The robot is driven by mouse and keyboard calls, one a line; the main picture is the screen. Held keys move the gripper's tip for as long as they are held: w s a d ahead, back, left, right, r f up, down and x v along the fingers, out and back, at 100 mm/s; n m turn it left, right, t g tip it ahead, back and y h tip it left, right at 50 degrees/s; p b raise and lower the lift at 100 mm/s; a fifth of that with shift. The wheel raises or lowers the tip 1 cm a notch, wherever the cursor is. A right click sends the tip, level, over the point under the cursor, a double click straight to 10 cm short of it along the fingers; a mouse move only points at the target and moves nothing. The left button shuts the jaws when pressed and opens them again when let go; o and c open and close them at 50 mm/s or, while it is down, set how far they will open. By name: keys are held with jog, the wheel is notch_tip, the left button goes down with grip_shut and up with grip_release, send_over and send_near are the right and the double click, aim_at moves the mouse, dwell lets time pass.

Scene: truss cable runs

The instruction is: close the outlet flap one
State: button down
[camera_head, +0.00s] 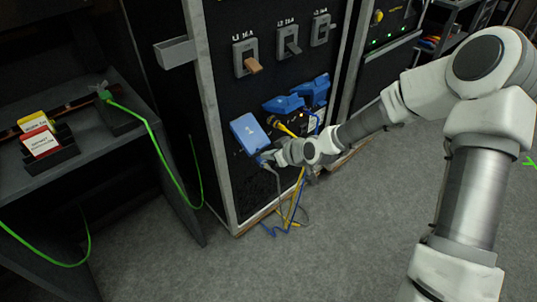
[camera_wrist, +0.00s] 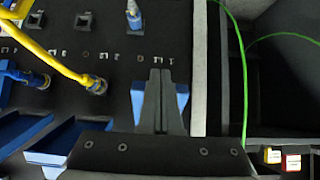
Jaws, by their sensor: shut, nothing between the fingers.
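My gripper (camera_head: 264,158) is at the flap's lower right edge; contact is unclear. In the wrist view my gripper's fingers (camera_wrist: 161,75) are together and empty. Blue parts of flap one (camera_wrist: 138,103) show on both sides of them, and the fingers hide its middle.
Two other blue flaps (camera_head: 284,103) (camera_head: 314,88) jut out to the right. A yellow cable (camera_wrist: 50,58) and a blue-tipped plug (camera_wrist: 134,18) are near the fingers in the wrist view. Breaker handles (camera_head: 253,66) sit above. A grey shelf unit (camera_head: 170,150) stands left, with a green cable (camera_head: 152,128).

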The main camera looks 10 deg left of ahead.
jog(key=shift+r, duration=0.1)
dwell(0.7)
jog(key=shift+r+p, duration=0.7)
jog(key=shift+r, duration=0.05)
